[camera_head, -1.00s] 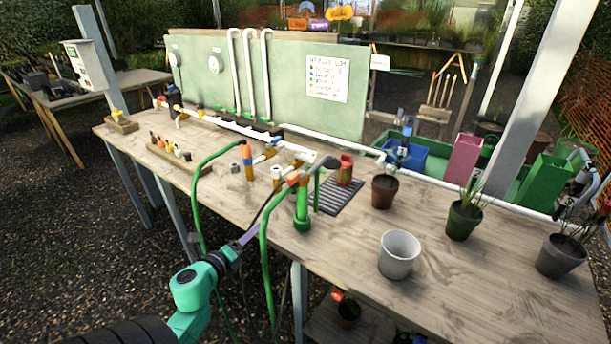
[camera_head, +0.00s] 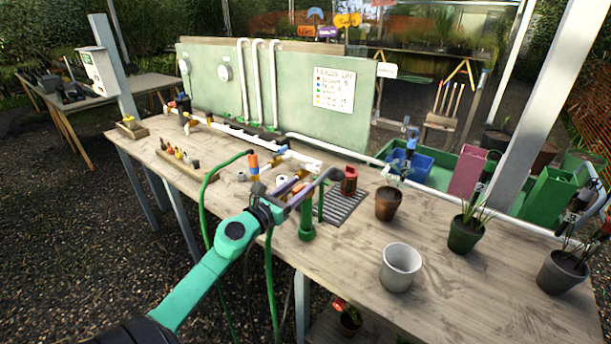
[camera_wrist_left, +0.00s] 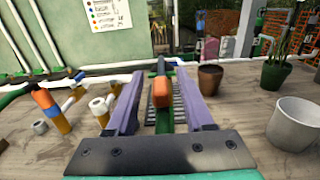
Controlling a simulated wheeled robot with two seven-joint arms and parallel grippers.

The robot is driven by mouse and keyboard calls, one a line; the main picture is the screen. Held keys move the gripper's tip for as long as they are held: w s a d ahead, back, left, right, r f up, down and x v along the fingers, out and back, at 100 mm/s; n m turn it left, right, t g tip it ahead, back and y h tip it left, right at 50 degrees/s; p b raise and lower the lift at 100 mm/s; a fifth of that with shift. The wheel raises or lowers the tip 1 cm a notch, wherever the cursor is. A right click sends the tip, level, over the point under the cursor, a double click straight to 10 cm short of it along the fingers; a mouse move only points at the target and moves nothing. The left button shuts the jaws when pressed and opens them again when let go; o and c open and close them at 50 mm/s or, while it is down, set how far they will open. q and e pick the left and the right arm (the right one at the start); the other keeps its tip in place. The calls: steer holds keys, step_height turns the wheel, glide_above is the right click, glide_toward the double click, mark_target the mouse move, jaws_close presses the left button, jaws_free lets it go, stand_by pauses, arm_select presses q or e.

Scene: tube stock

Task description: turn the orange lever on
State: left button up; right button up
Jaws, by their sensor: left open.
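The orange lever (camera_wrist_left: 161,92) sits at the top of a green standpipe (camera_head: 307,222) near the front of the wooden bench. In the wrist view it shows between the two purple fingers of my left gripper (camera_wrist_left: 163,74), with a gap on each side. My left gripper (camera_head: 312,184) is open over the standpipe's top in the head view, where its fingers mostly hide the lever. Whether a finger touches the lever I cannot tell. My right gripper is in neither view.
An orange-and-blue pipe piece (camera_head: 253,163) stands to the left. A brown pot (camera_head: 388,204) and a white pot (camera_head: 400,267) stand to the right. A green hose (camera_head: 207,190) hangs over the front edge.

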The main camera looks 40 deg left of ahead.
mark_target(306, 184)
arm_select(q)
steer(key=w, duration=0.3)
steer(key=shift+w, duration=0.25)
steer(key=shift+s, duration=0.1)
jaws_close()
